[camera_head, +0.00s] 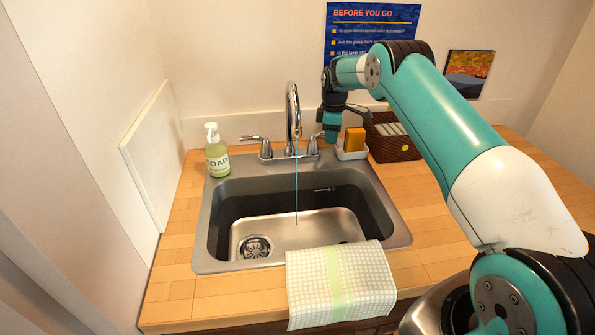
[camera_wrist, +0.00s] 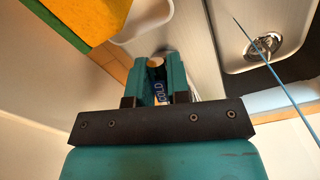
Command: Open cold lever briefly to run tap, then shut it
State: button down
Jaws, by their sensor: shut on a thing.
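The chrome tap (camera_head: 293,105) stands behind the steel sink (camera_head: 222,193). A thin blue stream of water (camera_head: 297,190) runs from its spout into the basin; the stream also shows in the wrist view (camera_wrist: 272,69). My gripper (camera_head: 329,138) is at the right-hand handle of the tap. In the wrist view my gripper (camera_wrist: 161,80) is shut on the cold lever (camera_wrist: 158,88), whose blue "COLD" label shows between the fingers. In the head view my gripper mostly hides this lever. The left lever (camera_head: 251,138) has a red mark and points left.
A soap bottle (camera_head: 217,158) stands at the left. A sponge (camera_head: 354,140) in a white dish (camera_head: 351,154) and a brown basket (camera_head: 388,146) are close to the right of my gripper. A checked towel (camera_head: 341,285) hangs over the sink's front edge.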

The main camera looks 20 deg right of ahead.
jog(key=shift+w+d+f+n+b, duration=0.15)
jog(key=shift+w+n+b, duration=0.3)
jog(key=shift+n, duration=0.45)
jog(key=shift+w+d+r+n, duration=0.2)
jog(key=shift+w+n, duration=0.25)
jog(key=shift+n, duration=0.75)
jog(key=shift+c, duration=1.4)
grip_release()
notch_tip(320, 180, up, 7)
jog(key=p, duration=0.4)
